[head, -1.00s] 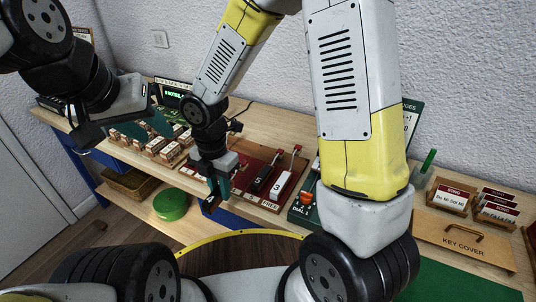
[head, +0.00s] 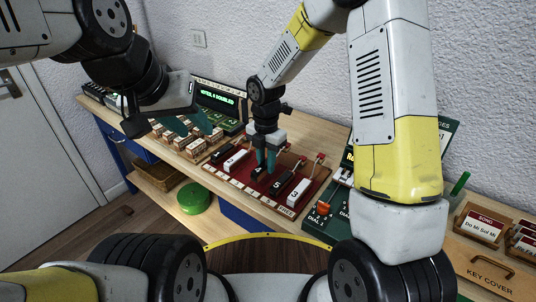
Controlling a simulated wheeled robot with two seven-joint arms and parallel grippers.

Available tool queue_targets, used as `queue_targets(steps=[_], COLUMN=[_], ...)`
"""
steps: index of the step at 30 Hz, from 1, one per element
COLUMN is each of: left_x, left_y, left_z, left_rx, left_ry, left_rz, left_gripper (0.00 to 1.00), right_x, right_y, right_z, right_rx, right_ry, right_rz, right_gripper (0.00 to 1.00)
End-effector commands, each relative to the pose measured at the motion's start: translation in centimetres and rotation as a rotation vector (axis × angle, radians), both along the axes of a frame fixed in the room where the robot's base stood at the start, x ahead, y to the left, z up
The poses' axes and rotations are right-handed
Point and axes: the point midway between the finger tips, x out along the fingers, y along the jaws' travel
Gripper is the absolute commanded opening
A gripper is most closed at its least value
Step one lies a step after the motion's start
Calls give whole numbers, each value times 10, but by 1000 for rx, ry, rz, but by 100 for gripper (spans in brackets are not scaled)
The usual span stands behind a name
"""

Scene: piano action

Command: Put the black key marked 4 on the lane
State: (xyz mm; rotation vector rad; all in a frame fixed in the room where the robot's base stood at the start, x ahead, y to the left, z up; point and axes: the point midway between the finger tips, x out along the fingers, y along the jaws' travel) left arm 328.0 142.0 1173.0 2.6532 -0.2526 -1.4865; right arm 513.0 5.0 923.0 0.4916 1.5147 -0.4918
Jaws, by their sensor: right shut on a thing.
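My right gripper (head: 265,160) points down over the red board (head: 318,184) in the head view. It is shut on a dark key (head: 258,173), low at the board between a white key (head: 235,160) and the black key marked 5 (head: 281,184). Its mark is not readable, and I cannot tell whether it rests on the lane. The white key marked 3 (head: 299,191) lies to the right of the 5. My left gripper (head: 184,120) hangs open and empty over the small wooden blocks, away from the board.
A lit green display (head: 217,99) stands behind the blocks. A green dial panel (head: 318,222) stands right of the board. The wooden key cover (head: 487,268) and song cards (head: 478,226) are at the far right. A green round thing (head: 194,198) sits on the lower shelf.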

Motion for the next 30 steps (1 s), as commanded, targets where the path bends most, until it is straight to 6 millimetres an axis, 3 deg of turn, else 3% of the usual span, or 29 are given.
queue_targets(steps=[4, 10, 21, 22, 25, 30], left_x=[0, 0, 0, 0, 0, 0], left_y=[0, 0, 0, 0, 0, 0], left_z=[0, 0, 0, 0, 0, 0], left_rx=[0, 0, 0, 0, 0, 0], left_ry=[0, 0, 0, 0, 0, 0], left_rz=[0, 0, 0, 0, 0, 0], left_gripper=[36, 36, 36, 36, 36, 36], right_x=[14, 11, 11, 11, 11, 11], right_y=[-7, -5, -5, -5, -5, -5], right_z=[-2, -34, -39, -39, -39, -39], right_rx=[-1, -1, 0, 0, 0, 0], right_ry=[-1, 2, 0, 0, 0, 0], right_rz=[-3, 1, 0, 0, 0, 0], right_gripper=[0, 0, 0, 24, 44, 44])
